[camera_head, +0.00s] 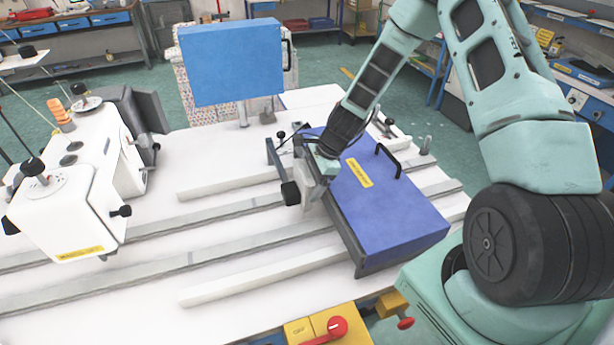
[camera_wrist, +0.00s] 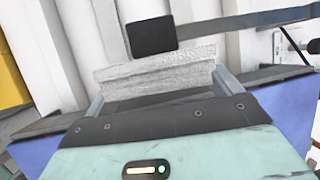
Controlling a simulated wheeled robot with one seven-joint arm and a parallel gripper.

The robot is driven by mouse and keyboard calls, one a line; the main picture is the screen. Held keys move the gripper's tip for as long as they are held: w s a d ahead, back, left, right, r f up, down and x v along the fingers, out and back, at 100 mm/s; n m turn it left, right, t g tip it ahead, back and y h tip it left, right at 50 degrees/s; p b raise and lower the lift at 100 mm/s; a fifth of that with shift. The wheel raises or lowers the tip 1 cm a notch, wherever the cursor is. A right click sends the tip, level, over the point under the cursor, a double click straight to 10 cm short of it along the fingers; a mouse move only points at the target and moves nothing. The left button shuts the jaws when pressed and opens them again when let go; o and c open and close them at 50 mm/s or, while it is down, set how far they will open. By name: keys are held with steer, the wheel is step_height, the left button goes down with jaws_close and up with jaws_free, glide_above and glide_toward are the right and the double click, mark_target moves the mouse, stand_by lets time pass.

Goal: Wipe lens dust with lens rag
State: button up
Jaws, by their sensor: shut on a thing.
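My gripper (camera_head: 322,172) is over the left edge of the blue box in the head view. In the wrist view its two fingers are shut on a folded, grey-white rag (camera_wrist: 158,76). The rag shows as a small pale patch in the head view (camera_head: 309,188). A black square block (camera_wrist: 152,36), possibly the lens housing, is just beyond the rag. It sits at the end of a dark bar and shows left of my gripper in the head view (camera_head: 290,193). I cannot tell whether rag and block touch. No dust can be made out.
The blue box (camera_head: 400,215) with a black handle lies under my forearm. A white sewing machine (camera_head: 75,190) stands at the left. A blue panel (camera_head: 232,62) stands behind. Pale rails (camera_head: 140,230) cross the white table. A red knob (camera_head: 337,327) is at the front edge.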

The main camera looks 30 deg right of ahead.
mark_target(313, 186)
steer(key=shift+s+a+b, duration=0.25)
steer(key=shift+s+b, duration=0.05)
steer(key=shift+s, duration=0.45)
steer(key=shift+s+a+b, duration=0.2)
steer(key=shift+s+b, duration=0.1)
steer(key=shift+s, duration=0.45)
steer(key=shift+s+d, duration=0.1)
steer(key=shift+d, duration=0.5)
step_height(313, 186, up, 14)
steer(key=p, duration=1.1)
